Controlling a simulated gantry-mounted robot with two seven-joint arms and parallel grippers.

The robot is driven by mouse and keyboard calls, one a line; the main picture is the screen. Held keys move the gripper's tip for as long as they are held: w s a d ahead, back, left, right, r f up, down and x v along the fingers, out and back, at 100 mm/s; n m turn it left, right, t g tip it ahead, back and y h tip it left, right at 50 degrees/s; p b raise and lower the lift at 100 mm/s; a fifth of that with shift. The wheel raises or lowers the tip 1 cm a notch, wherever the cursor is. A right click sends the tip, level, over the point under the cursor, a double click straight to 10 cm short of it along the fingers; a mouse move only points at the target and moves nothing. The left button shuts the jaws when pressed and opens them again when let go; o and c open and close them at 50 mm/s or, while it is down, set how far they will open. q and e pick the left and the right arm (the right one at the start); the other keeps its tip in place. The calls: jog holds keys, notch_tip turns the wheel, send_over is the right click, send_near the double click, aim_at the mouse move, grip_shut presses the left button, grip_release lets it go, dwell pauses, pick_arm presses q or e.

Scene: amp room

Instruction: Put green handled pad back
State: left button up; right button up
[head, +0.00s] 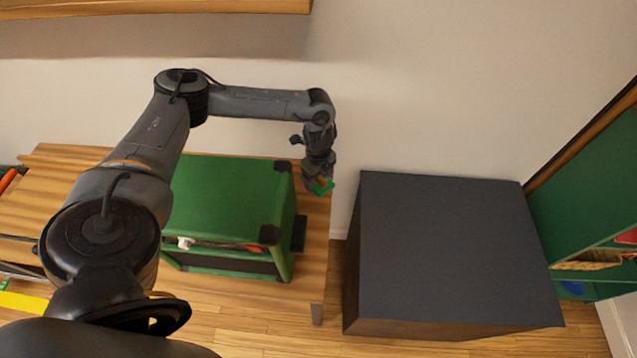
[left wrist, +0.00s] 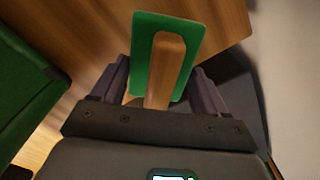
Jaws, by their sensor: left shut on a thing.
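The green handled pad (left wrist: 190,38) is a flat green rectangle with a wooden handle (left wrist: 166,72). In the left wrist view my left gripper (left wrist: 162,84) is shut on its handle, one finger on each side. In the head view the pad (head: 323,187) shows as a small green patch beneath my left gripper (head: 317,178). It is held near the right end of the wooden table, just right of the green amp. I cannot tell how high it is above the table. My right gripper is not in view.
The green amp (head: 222,200) stands on the wooden table (head: 305,285). A dark box (head: 450,245) with a clear top stands to the right, across a gap. Green shelves (head: 580,215) are at the far right. A wooden shelf (head: 150,8) overhangs at top left.

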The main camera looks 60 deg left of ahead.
aim_at(319, 183)
pick_arm(q)
notch_tip(319, 183, down, 3)
jog(key=shift+r+b, duration=0.1)
jog(key=shift+b, duration=0.2)
jog(key=o, duration=1)
jog(key=shift+r, duration=0.3)
notch_tip(319, 183, up, 11)
jog(key=p, duration=0.2)
jog(key=shift+r+p, duration=0.2)
jog(key=shift+p, duration=0.2)
